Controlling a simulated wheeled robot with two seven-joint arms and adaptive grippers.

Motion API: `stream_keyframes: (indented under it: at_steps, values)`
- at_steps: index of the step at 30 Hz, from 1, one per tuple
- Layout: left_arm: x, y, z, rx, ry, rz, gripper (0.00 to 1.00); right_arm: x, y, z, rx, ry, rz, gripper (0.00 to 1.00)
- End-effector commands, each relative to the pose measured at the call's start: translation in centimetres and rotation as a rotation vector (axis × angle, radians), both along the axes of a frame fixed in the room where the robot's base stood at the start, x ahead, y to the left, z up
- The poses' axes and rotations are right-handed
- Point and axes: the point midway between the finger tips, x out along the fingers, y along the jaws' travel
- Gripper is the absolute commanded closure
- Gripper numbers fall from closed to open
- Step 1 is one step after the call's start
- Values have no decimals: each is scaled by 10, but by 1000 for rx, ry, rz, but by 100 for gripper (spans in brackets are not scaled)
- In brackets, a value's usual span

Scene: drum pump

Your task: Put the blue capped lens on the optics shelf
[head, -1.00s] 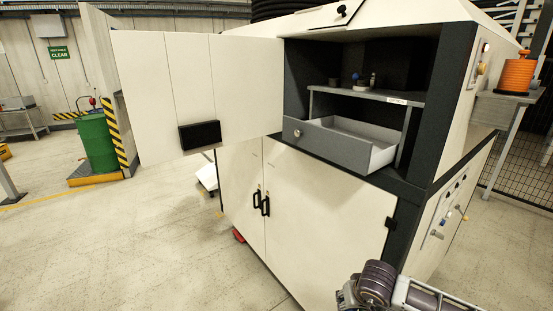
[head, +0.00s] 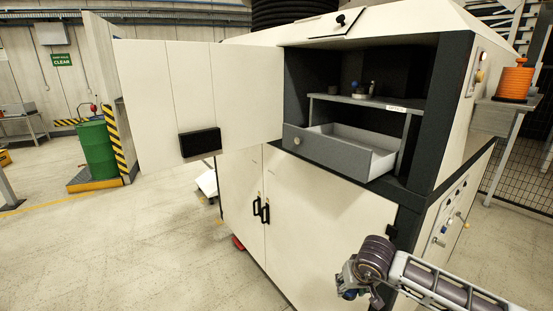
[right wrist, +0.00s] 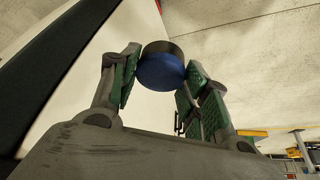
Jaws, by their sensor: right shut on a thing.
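The blue capped lens (right wrist: 161,72), a short cylinder with a blue face and a dark rim, is held between the green-padded fingers of my right gripper (right wrist: 160,78). In the head view my right gripper (head: 348,284) is low at the right, in front of the cabinet's lower doors, with a bit of blue (head: 350,294) at its fingers. The optics shelf (head: 345,98) is a grey shelf with a small label inside the open upper bay, above and apart from the gripper. Small items stand on it, including a dark cylinder (head: 333,85) and a piece with a blue top (head: 354,86). My left gripper is out of view.
A grey drawer (head: 325,151) is pulled out below the shelf. The bay's large door (head: 160,85) stands open to the left. An orange stacked object (head: 515,82) is on a side table at the right.

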Motion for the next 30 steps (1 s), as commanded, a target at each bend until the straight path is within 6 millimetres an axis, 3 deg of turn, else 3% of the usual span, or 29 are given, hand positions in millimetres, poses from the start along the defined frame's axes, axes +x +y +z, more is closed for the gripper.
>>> stream_keyframes:
  at_steps: [14, 24, 30]
  values:
    - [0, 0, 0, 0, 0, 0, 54, 2, 0, 4, 0, 0, 0, 80]
    - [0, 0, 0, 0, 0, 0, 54, -28, 0, 3, 1, 1, 1, 80]
    - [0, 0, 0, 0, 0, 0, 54, -34, 0, 4, 0, -1, -1, 80]
